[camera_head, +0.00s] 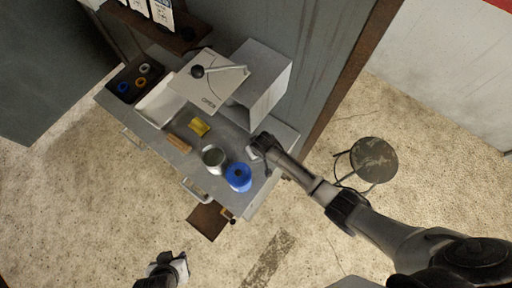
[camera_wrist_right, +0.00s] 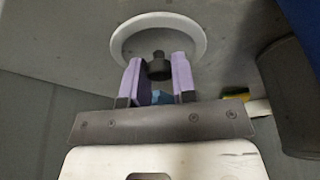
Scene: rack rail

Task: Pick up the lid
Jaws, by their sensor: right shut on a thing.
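The lid (camera_wrist_right: 197,40) is a round disc with a white rim and a dark knob, at the top middle of the right wrist view. My right gripper (camera_wrist_right: 158,66) has its two purple fingers on either side of the knob and is shut on it. In the head view this gripper (camera_head: 260,147) is at the right end of the counter, with a small pale part of the lid (camera_head: 253,153) beside it. The arm hides the rest. I cannot tell whether the lid touches the counter. My left gripper (camera_head: 178,266) is low in the head view, away from the counter; its fingers are unclear.
An open grey pot (camera_head: 214,158) and a blue round object (camera_head: 238,177) stand left of my right gripper. A yellow item (camera_head: 199,127) and a wooden-coloured brush (camera_head: 178,142) lie further left. A white box (camera_head: 262,82) stands behind. A stool (camera_head: 374,160) is on the floor.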

